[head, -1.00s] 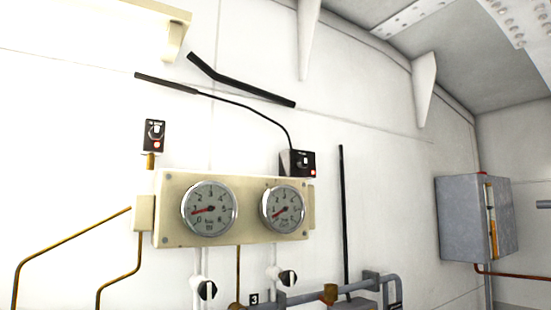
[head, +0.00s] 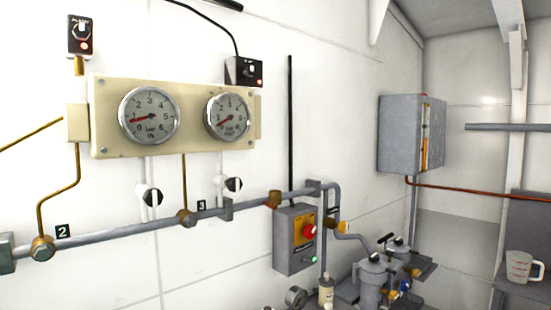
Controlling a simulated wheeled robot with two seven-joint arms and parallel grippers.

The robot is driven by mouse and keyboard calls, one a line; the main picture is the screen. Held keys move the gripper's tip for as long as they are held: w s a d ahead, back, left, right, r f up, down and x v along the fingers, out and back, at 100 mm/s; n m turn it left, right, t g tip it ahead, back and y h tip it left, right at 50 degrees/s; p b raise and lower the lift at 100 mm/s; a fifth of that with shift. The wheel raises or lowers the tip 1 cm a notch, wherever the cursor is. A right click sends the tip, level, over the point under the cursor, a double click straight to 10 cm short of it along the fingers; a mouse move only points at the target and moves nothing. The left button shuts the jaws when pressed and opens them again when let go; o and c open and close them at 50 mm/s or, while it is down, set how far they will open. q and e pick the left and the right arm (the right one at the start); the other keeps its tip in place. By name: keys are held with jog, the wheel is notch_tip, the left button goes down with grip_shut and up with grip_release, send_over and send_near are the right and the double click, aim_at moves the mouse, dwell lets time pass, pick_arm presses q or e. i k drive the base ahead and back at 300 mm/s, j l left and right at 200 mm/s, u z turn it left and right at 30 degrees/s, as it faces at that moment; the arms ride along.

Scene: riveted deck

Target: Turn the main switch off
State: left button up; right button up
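A grey switch box (head: 291,245) is mounted low on the white wall, just below the grey pipe, with a yellow plate on its face. A red knob (head: 310,231) sits on that plate, and a green lamp (head: 314,259) shows below it. I cannot read any label that says whether this is the main switch. Two small black switch boxes are on the wall, one at upper left (head: 81,36) and one above the right gauge (head: 243,71), each with a red light. Neither of my grippers is in view.
A cream panel (head: 170,150) carries two round gauges. A larger grey cabinet (head: 399,134) hangs on the wall at right. Grey machinery (head: 374,279) stands at the bottom right of centre, near a white cup (head: 521,267). A grey pipe (head: 120,234) runs along the wall.

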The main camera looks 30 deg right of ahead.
aim_at(309, 232)
jog(key=k+l+z, duration=0.1)
jog(key=z, duration=1.1)
jog(key=i+l, duration=0.1)
jog(key=l, duration=0.25)
jog(key=i+l, duration=0.1)
jog(key=l, duration=0.25)
jog(key=i+l, duration=0.1)
jog(key=l, duration=0.25)
jog(key=i+l+z, duration=0.1)
jog(key=l, duration=0.25)
